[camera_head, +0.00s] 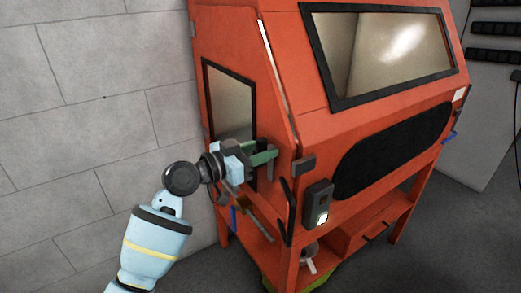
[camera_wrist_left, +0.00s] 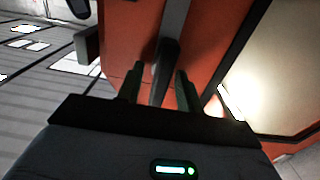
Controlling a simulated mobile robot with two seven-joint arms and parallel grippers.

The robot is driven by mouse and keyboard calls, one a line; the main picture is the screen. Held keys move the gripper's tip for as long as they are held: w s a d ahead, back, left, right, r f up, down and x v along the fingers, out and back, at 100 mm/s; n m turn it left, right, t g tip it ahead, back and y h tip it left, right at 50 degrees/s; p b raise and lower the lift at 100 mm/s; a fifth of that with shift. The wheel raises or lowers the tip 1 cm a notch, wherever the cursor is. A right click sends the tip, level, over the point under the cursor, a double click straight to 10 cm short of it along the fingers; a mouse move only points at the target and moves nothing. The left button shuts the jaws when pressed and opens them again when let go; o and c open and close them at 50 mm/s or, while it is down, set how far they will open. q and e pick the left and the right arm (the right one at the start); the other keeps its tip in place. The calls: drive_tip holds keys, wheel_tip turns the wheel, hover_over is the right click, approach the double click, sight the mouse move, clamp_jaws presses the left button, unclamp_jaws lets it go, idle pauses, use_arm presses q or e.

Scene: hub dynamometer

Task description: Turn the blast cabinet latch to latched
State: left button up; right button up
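The orange blast cabinet (camera_head: 310,100) stands against the wall, with a dark-framed window in its side door. In the left wrist view a dark latch handle (camera_wrist_left: 165,68) stands up from the orange side panel. My left gripper (camera_head: 268,157) is at the cabinet's side near its front edge, beside the side window. In the left wrist view its two fingers (camera_wrist_left: 159,90) stand on either side of the handle, with orange showing in the gap, so it looks open around the handle. In the head view the fingers partly hide the handle. My right gripper is out of view.
A dark block (camera_head: 303,163) sits on the cabinet's front corner, just right of my fingers. A dark control box (camera_head: 318,203) is below it. A blank block wall (camera_head: 90,110) is at the left. Open floor (camera_head: 440,235) lies at the right.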

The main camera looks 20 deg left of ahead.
use_arm(q)
clamp_jaws()
